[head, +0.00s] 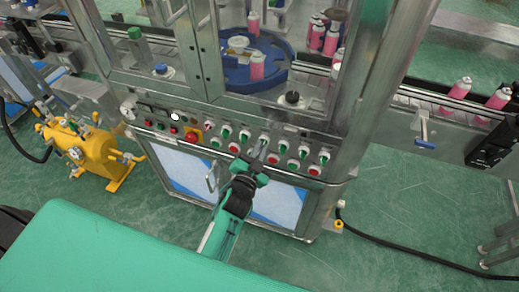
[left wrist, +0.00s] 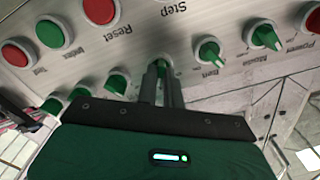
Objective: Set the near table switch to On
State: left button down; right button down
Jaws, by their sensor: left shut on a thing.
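The control panel (head: 278,150) of the machine carries a row of green rotary switches above a row of round buttons. My left gripper (head: 257,154) reaches up to this panel in the head view. In the left wrist view my left gripper (left wrist: 162,84) is shut on a green switch knob (left wrist: 161,63), with one finger on each side of it. The fingers hide part of the knob, and I cannot read its label or be sure of its setting. The neighbouring switch labelled Belt (left wrist: 208,50) is beside it, clear of the fingers. My right gripper is not in view.
Other green knobs flank the held one, including the Mode switch (left wrist: 263,36) and a knob (left wrist: 118,82). The Reset button (left wrist: 106,44) is close by. A yellow tank (head: 88,148) stands on the floor left of the machine. The floor to the right holds a black cable (head: 400,252).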

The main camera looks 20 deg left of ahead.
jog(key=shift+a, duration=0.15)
pick_arm(q)
jog(key=c, duration=1.5)
grip_release()
jog(key=shift+c, duration=0.2)
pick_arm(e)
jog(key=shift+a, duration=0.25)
